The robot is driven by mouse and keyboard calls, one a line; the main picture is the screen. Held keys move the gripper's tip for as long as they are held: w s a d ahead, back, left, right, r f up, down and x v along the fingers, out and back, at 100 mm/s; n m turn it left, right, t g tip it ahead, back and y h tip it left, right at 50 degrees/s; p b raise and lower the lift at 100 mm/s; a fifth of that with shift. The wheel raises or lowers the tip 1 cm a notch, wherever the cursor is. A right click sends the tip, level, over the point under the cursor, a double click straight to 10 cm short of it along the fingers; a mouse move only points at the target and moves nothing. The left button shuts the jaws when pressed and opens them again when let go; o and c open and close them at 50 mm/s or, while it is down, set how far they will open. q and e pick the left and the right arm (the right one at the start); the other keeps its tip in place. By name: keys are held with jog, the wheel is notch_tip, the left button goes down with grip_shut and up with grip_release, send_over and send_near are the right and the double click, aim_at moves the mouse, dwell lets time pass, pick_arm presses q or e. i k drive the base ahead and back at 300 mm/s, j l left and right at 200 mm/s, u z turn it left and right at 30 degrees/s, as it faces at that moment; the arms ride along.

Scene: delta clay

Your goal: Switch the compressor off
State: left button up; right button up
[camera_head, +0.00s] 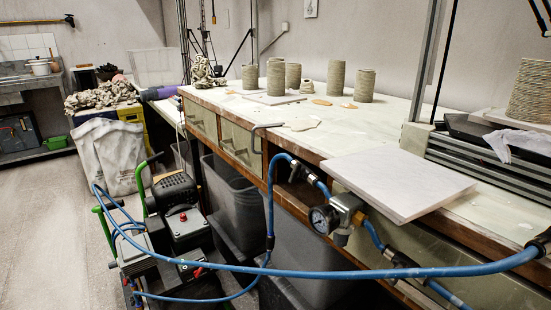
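The compressor (178,193) stands on the floor left of the workbench. It has a black motor housing and green handles (139,180). A small red knob (183,216) sits on top of a dark box on the compressor. Another red part (197,272) shows lower down, by the hose fittings. I cannot tell from here whether the compressor is on or off. Neither of my grippers is in view.
A blue hose (320,273) loops across the front from the compressor to the workbench (374,122). A pressure gauge (323,219) hangs at the bench edge. Grey bins (234,205) stand under the bench. The floor (45,220) at left is clear.

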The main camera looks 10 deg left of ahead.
aim_at(196, 273)
jog(key=u, duration=1.55)
